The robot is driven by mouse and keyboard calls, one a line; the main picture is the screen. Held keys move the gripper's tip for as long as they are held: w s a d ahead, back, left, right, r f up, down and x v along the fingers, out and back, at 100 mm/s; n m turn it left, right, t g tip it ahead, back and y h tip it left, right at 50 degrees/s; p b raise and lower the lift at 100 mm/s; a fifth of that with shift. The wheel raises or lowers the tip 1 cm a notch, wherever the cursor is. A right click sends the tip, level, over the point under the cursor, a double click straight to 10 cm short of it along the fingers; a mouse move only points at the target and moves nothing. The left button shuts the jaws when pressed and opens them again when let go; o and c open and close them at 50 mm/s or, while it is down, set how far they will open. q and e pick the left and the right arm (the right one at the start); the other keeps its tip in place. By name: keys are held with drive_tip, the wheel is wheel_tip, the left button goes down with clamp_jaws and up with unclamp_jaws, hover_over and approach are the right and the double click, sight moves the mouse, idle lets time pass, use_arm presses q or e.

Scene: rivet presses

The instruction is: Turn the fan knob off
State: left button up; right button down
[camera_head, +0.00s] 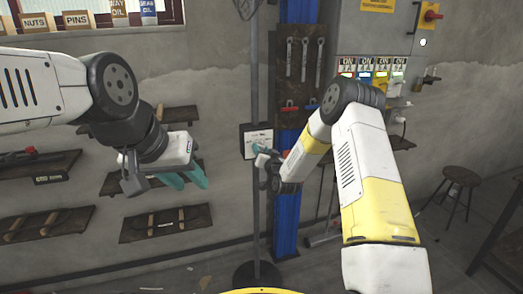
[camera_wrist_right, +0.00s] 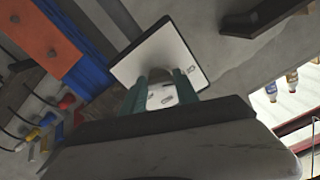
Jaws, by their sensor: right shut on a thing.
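The fan's control box (camera_head: 262,135), a white-faced plate with a dark rim, sits on a grey upright pole (camera_head: 254,85). In the right wrist view the white box face (camera_wrist_right: 172,48) lies straight in front of my fingers. My right gripper (camera_head: 260,153) is at the box, and its teal fingers (camera_wrist_right: 161,92) are shut on what I take to be the fan knob, which they hide. Small dark marks show on the white face between the fingers. My left gripper (camera_head: 188,178) is open and empty, well left of the pole, in front of the wall shelves.
A blue column (camera_head: 288,215) stands just right of the pole, with a wrench board (camera_head: 305,62) on it. A grey electrical cabinet (camera_head: 385,35) is beyond. Wall shelves (camera_head: 165,222) are at left. A stool (camera_head: 460,178) stands at right. The pole's round base (camera_head: 257,274) is on the floor.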

idle(0.4)
drive_tip(key=shift+f, duration=0.1)
drive_tip(key=c, duration=0.9)
unclamp_jaws()
drive_tip(key=shift+v, duration=3.9)
